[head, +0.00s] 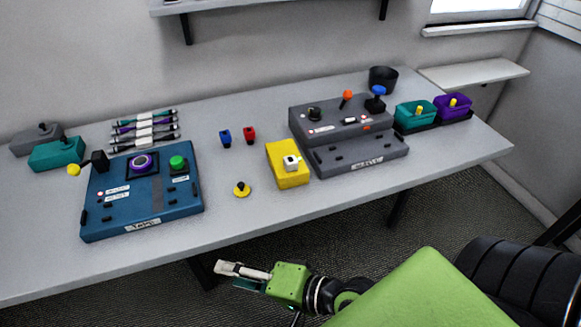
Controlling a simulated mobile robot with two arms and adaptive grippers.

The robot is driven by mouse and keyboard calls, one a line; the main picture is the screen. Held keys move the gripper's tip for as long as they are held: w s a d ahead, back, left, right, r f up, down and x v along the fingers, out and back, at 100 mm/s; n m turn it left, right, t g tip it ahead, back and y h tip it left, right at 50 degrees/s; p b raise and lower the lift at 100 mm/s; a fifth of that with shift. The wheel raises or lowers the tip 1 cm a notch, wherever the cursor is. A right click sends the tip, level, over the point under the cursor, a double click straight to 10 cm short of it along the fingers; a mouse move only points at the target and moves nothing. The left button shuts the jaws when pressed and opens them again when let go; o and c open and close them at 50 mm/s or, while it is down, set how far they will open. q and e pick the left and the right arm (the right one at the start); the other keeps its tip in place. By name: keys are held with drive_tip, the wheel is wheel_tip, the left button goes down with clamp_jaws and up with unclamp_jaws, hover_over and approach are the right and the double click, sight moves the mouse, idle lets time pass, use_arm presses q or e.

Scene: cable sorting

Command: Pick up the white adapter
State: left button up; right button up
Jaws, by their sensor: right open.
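A small white adapter (292,162) with a dark spot sits on top of a yellow box (289,178) near the middle of the table. My right gripper (228,268) is below and in front of the table's front edge, left of the adapter in the picture and well apart from it. Its fingers point left and nothing shows between them; the gap between them is hard to see from here. My left gripper is not in view.
The grey table (232,204) holds a blue panel (140,205) at left and a dark grey console (345,135) right of the yellow box.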

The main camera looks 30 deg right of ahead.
drive_tip(key=w+d+r+m+t, duration=0.3)
drive_tip(key=d+r+m+t, duration=0.1)
drive_tip(key=r+m, duration=0.4)
drive_tip(key=m+t+h, duration=0.2)
drive_tip(key=m+h, duration=1)
drive_tip(key=m, duration=0.9)
approach(293, 165)
drive_tip(key=p+x, duration=0.3)
drive_tip(key=x, duration=0.3)
drive_tip(key=shift+r+p, duration=0.15)
drive_tip(key=shift+p, duration=0.2)
drive_tip(key=shift+y, duration=0.3)
drive_tip(key=p+x, duration=0.1)
drive_tip(key=x, duration=0.4)
drive_tip(key=shift+r+p, duration=0.1)
drive_tip(key=shift+p, duration=0.2)
drive_tip(key=shift+w+d, duration=0.1)
drive_tip(key=shift+w, duration=0.2)
drive_tip(key=shift+s, duration=0.1)
clamp_jaws()
